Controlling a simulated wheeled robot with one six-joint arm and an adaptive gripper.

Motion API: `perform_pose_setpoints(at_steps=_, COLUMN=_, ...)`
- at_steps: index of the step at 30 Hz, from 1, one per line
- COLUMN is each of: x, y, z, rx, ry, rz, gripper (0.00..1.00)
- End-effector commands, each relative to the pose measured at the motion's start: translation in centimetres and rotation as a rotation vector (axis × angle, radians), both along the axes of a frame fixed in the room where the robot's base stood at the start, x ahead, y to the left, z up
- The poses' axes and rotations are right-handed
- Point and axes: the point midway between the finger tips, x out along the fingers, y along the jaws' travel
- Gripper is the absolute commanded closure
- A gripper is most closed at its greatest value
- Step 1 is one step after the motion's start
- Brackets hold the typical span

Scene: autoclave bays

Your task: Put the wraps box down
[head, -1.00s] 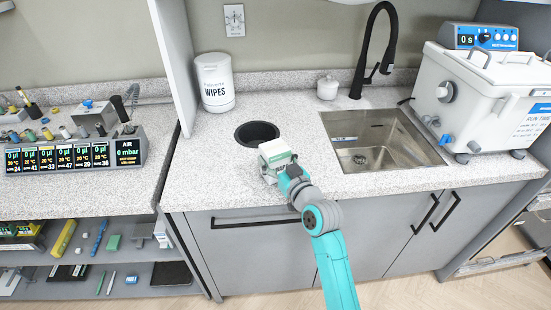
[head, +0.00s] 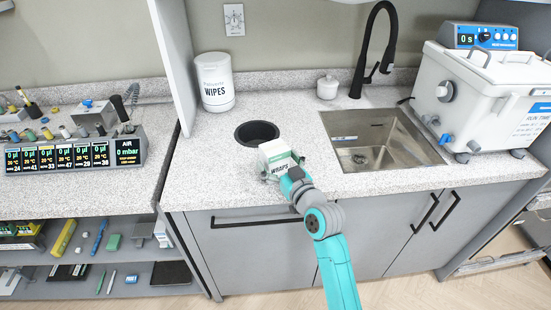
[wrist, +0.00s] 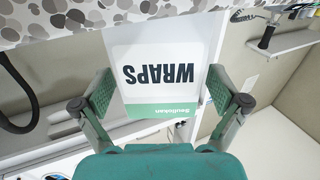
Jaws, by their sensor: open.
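The wraps box (head: 277,157), white with a green band, stands on the speckled counter (head: 360,182) near its front edge, just right of and in front of the round black-rimmed hole. In the wrist view the box (wrist: 160,75) appears upside down, its WRAPS label facing me. My gripper (wrist: 160,86) is open, with one finger on each side of the box and a visible gap beside each. In the head view my gripper (head: 284,172) reaches in from the front. The underside of the box is hidden.
The round hole (head: 257,133) lies directly behind the box. A steel sink (head: 385,140) with a black tap (head: 372,55) is to the right. A wipes tub (head: 214,82) stands at the back left. A white bath unit (head: 485,95) fills the right end.

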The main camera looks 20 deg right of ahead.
Motion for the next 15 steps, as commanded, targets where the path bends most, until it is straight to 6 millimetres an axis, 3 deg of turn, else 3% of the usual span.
perform_pose_setpoints(at_steps=15, x=-9.1, y=-0.7, z=-0.1, rx=0.001, ry=0.001, rz=-0.002, gripper=0.03)
